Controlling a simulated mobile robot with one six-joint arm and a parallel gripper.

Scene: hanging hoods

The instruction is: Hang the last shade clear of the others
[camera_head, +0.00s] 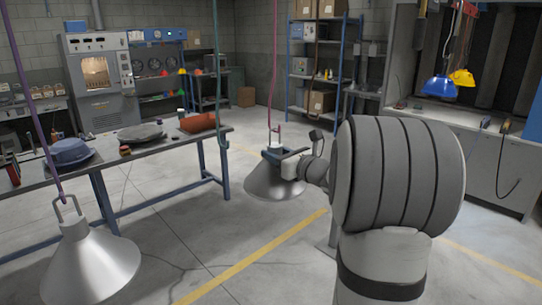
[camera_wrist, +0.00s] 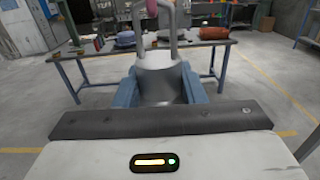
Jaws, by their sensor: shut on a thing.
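A silvery cone shade (camera_head: 275,185) is in the middle of the head view, with my gripper (camera_head: 286,155) shut on its neck. In the wrist view the neck (camera_wrist: 162,88) sits between the blue fingers of my gripper (camera_wrist: 160,78), its wire loop rising above. A pink cord (camera_head: 275,70) comes down to this loop; I cannot tell whether it is hooked on. A second silvery shade (camera_head: 92,265) hangs on a purple cord (camera_head: 32,100) at the lower left, apart from the held one. A teal cord (camera_head: 217,70) hangs between them with no shade visible on it.
Blue (camera_head: 438,88) and yellow (camera_head: 462,77) shades hang at the right. The floor between the two silvery shades is clear.

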